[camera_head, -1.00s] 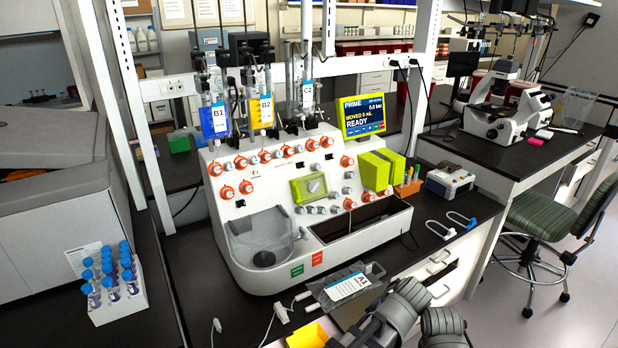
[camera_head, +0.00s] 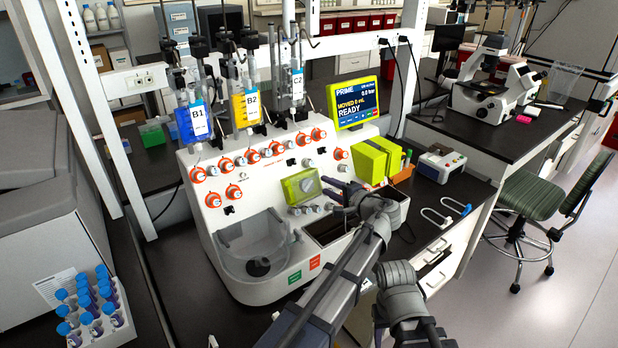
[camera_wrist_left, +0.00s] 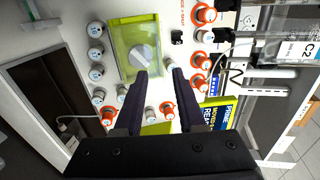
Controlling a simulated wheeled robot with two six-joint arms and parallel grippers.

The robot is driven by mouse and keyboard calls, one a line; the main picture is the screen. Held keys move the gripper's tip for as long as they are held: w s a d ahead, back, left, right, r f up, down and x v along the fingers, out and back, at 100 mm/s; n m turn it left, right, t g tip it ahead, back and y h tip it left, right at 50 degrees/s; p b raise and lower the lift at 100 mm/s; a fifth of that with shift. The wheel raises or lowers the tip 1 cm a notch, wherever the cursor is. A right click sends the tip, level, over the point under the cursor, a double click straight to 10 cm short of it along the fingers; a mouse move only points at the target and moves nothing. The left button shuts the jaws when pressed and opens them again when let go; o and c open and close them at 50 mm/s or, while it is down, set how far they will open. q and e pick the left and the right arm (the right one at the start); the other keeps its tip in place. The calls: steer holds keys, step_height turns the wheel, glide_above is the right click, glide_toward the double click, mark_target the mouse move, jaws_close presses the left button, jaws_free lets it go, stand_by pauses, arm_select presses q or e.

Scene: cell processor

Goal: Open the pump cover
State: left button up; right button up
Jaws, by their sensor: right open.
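The pump cover is a yellow-green framed panel (camera_head: 297,190) with a grey knob, on the front of the white machine (camera_head: 235,280). It looks closed. It also shows at the upper middle of the left wrist view (camera_wrist_left: 122,35). My left gripper (camera_head: 345,192) is just right of the cover, in front of the machine's face. In the left wrist view its two dark fingers (camera_wrist_left: 157,85) are apart with nothing between them, and the left finger overlaps the cover's lower edge. I cannot tell if it touches. My right gripper (camera_head: 372,284) is low in the head view, largely hidden.
Orange-ringed valves (camera_head: 265,153) surround the cover. Bags B1 (camera_head: 193,124) and B2 (camera_head: 250,105) hang above. A screen (camera_head: 356,103) and a green block (camera_head: 370,163) stand at the right. A clear basin (camera_head: 252,240) is below left. A tube rack (camera_head: 120,325) is at lower left.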

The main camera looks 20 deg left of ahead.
mark_target(314, 180)
arm_select(q)
steer(key=b+x, duration=0.1)
steer(key=x, duration=0.6)
steer(key=shift+w+a+f, duration=0.1)
steer(key=shift+w+a, duration=0.05)
steer(key=shift+a, duration=0.1)
jaws_close()
stand_by(1.2)
